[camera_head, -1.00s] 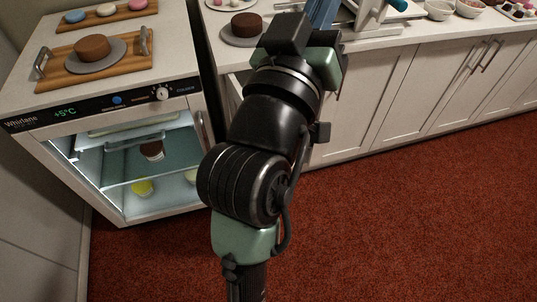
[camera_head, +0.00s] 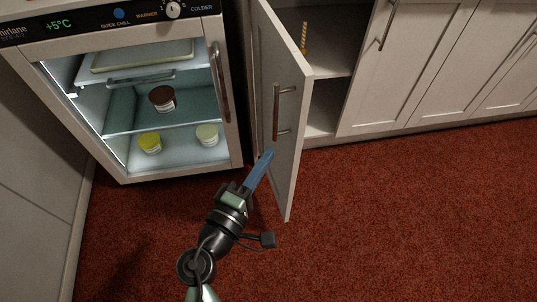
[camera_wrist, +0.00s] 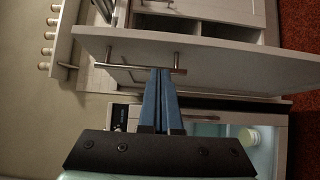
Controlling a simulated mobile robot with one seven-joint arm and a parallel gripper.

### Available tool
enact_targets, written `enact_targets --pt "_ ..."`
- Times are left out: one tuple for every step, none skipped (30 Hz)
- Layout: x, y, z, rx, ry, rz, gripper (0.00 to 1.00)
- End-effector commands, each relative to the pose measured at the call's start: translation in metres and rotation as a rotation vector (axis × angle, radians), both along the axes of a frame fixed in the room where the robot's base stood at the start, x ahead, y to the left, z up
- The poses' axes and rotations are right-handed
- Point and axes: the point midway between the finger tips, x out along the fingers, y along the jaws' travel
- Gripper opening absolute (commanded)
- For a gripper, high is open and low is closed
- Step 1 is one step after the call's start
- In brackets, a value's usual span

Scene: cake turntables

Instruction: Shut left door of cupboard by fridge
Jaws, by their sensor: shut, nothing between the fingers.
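The left cupboard door (camera_head: 282,70) beside the fridge stands wide open, jutting out over the floor. Its outer face, with a vertical bar handle (camera_head: 284,112), is toward the fridge. My gripper (camera_head: 270,153) is shut and empty, its blue fingers pointing at that outer face near the handle's lower end. In the wrist view the fingertips (camera_wrist: 164,70) overlap the handle bar (camera_wrist: 115,66) on the door panel (camera_wrist: 235,62). I cannot tell whether they touch. The cupboard opening (camera_head: 325,95) shows a shelf inside.
The lit fridge (camera_head: 230,130) with tubs inside stands close on the left of the door. A shut cupboard door (camera_head: 385,80) is on the right. The red carpet (camera_head: 400,215) is clear in front.

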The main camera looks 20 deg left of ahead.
Motion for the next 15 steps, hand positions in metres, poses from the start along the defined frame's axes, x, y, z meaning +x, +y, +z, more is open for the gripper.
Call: enact_targets --pt "0.01 -0.001 0.001 0.003 -0.002 -0.002 0.0" --pt "0.016 -0.001 0.001 0.003 -0.002 -0.003 0.0" --pt "0.024 -0.001 0.001 0.003 -0.002 -0.002 0.0" --pt "0.03 -0.002 0.001 0.004 -0.002 -0.003 0.0" --pt "0.036 -0.002 0.001 0.005 -0.002 -0.003 0.0" --pt "0.043 -0.002 0.001 0.004 -0.002 -0.002 0.0" --pt "0.048 -0.003 0.001 0.004 -0.001 -0.002 0.0" --pt "0.053 -0.003 0.001 0.004 -0.002 -0.002 0.0" --pt "0.059 -0.004 0.001 0.004 -0.001 -0.002 0.0" --pt "0.063 -0.004 0.001 0.005 -0.001 -0.002 0.0" --pt "0.067 -0.004 0.001 0.004 -0.001 -0.001 0.0" --pt "0.071 -0.004 0.001 0.004 0.0 -0.002 0.0" --pt "0.073 -0.005 0.001 0.005 -0.001 -0.002 0.0" --pt "0.076 -0.005 0.001 0.005 0.0 -0.002 0.0" --pt "0.078 -0.005 0.001 0.004 0.0 -0.001 0.0"
